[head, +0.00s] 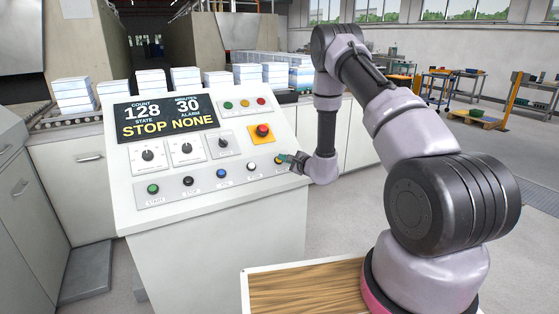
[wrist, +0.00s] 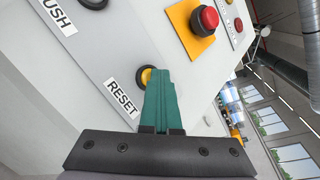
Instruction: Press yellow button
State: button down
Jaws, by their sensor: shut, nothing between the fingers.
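The yellow button (wrist: 147,75) has a dark ring and sits above a RESET label (wrist: 122,97) in the wrist view. It is the rightmost button in the lower row of the panel; in the head view my gripper partly covers it. My gripper (wrist: 159,73) has green fingers, shut and empty. The fingertips overlap the right part of the button in the wrist view. In the head view my gripper (head: 285,158) is right at that end of the row. I cannot tell if the tips touch the button or hover just in front.
The white sloped control panel (head: 230,187) has a red emergency button (head: 263,131) on a yellow plate above the row. Green, black, blue and white buttons lie to the left. The screen (head: 166,115) reads STOP NONE. Stacks of pale blocks (head: 186,78) stand behind.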

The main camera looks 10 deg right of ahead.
jog(key=shift+r, duration=0.1)
jog(key=shift+s+d+r, duration=0.2)
jog(key=shift+s+r, duration=0.3)
jog(key=shift+r, duration=0.15)
jog(key=shift+r, duration=0.1)
jog(key=shift+s+d+r, duration=0.25)
jog(key=shift+s+r, duration=0.45)
jog(key=shift+r, duration=0.3)
jog(key=shift+s+d+r, duration=0.2)
jog(key=shift+s+r, duration=0.5)
jog(key=shift+r, duration=0.25)
